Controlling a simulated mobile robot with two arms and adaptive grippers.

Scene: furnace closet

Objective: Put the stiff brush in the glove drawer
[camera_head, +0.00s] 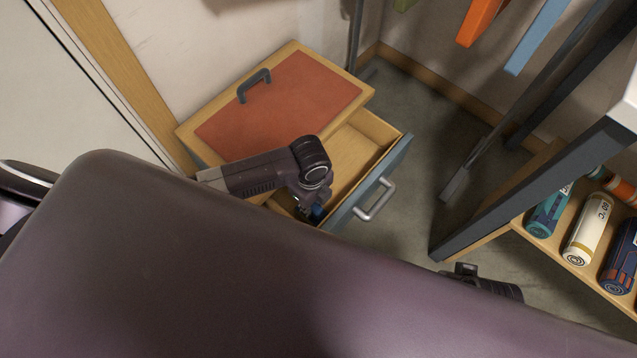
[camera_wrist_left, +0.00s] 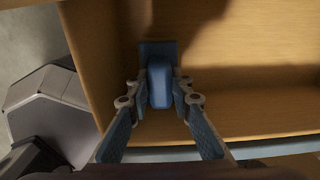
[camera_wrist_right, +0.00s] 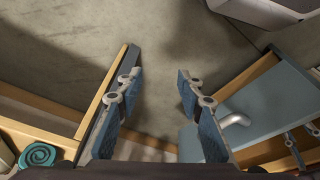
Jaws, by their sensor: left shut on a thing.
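The glove drawer (camera_head: 348,160) is pulled open from a low wooden cabinet; it has a blue-grey front with a silver handle. My left gripper (camera_head: 311,207) reaches down into it near the front left corner. In the left wrist view my left gripper (camera_wrist_left: 160,98) is shut on the blue stiff brush (camera_wrist_left: 160,80), which is over the wooden drawer floor (camera_wrist_left: 240,105). I cannot tell whether the brush touches the floor; its underside is hidden. My right gripper (camera_wrist_right: 160,78) is open and empty over the grey floor, with the drawer front (camera_wrist_right: 255,110) to its right.
The cabinet top (camera_head: 275,100) has a red panel and dark handle. A dark-framed rack (camera_head: 535,190) stands right, with several rolled or cylindrical items (camera_head: 588,228) on its low shelf. Coloured pieces hang above.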

